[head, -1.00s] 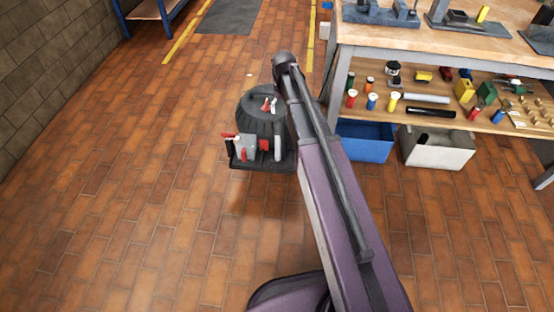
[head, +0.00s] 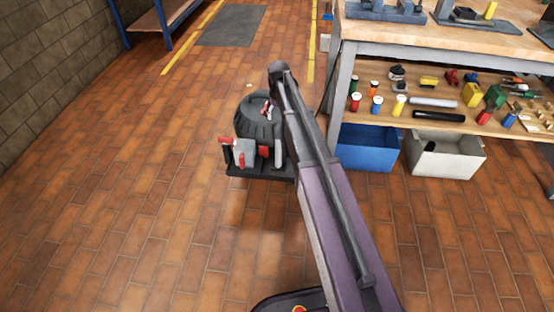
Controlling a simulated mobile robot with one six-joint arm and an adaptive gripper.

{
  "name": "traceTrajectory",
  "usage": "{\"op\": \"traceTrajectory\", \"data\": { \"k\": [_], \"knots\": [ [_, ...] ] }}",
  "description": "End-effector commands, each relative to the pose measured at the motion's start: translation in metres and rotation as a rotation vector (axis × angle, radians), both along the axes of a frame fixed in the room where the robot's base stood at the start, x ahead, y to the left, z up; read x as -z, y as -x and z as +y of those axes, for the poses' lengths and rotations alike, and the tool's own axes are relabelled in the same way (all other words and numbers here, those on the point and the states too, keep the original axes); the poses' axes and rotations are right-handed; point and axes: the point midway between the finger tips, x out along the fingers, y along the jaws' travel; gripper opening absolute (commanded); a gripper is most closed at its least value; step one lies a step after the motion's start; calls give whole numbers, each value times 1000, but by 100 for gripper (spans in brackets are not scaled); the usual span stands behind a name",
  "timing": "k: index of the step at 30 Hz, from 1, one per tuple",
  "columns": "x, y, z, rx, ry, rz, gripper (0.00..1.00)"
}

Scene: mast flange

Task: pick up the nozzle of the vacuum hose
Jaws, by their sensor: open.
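A dark, ribbed, dome-shaped unit (head: 259,119), which looks like the vacuum, stands on the floor left of my arm in the head view. Red and grey parts show on its top and front, and a black base plate is under it. My arm covers its right side. I cannot make out the hose or its nozzle. My purple arm crosses the middle of the view, its dark far end beside the top of the unit. I cannot see my gripper.
A workbench (head: 344,78) with a shelf of small parts stands at the right. A blue bin (head: 367,149) and a white bin (head: 443,154) are under it. A grey mat (head: 231,25) lies at the back. The tiled floor at left is clear.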

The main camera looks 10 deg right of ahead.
Motion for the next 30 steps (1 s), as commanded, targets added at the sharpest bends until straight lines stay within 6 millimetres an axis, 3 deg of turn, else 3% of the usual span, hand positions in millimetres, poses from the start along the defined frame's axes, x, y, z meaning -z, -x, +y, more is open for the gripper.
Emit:
{"op": "traceTrajectory", "data": {
  "k": [11, 30],
  "knots": [
    [10, 0, -1, 1, 0, 0, 82],
    [58, 0, -1, 1, 0, 0, 82]
  ]
}}
